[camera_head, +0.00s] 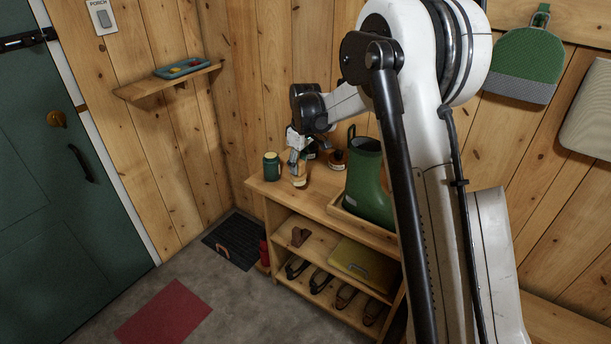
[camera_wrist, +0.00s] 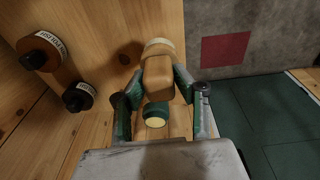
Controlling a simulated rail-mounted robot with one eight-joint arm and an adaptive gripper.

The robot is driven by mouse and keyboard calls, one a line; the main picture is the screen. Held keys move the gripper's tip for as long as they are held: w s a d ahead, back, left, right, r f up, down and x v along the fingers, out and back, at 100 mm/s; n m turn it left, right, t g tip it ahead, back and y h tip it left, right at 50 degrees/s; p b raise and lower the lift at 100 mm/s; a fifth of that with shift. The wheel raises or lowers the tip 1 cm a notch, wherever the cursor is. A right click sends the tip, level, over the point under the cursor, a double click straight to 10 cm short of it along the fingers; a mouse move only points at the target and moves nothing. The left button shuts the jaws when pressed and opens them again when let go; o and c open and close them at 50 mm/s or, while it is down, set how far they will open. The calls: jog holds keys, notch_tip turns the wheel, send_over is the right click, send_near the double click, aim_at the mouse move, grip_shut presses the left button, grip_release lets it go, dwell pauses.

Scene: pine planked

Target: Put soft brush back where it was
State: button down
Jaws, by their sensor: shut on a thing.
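The soft brush (camera_wrist: 158,72) has a tan wooden body and a paler end. My gripper (camera_wrist: 158,86) is shut on it, with a green-lined finger on each side. In the head view my gripper (camera_head: 297,158) points down over the left end of the bench top, and the brush (camera_head: 299,181) hangs beneath it. I cannot tell whether the brush touches the top. A green jar with a pale yellow lid (camera_head: 271,166) stands just left of the brush; the jar also shows in the wrist view (camera_wrist: 155,116).
Dark-capped polish bottles (camera_head: 337,158) stand behind the brush; they show in the wrist view (camera_wrist: 42,52) too. A green boot (camera_head: 368,188) stands in a tray to the right.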

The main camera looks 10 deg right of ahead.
jog(key=shift+w+d+f, duration=0.5)
jog(key=shift+f, duration=0.6)
jog(key=shift+w+d+f, duration=0.5)
jog(key=shift+d+f, duration=0.05)
jog(key=shift+f, duration=0.55)
jog(key=shift+w+d+f, duration=0.5)
jog(key=shift+f, duration=0.6)
jog(key=shift+f, duration=0.2)
jog(key=c, duration=1.4)
grip_release()
jog(key=shift+o, duration=0.2)
jog(key=shift+r, duration=0.15)
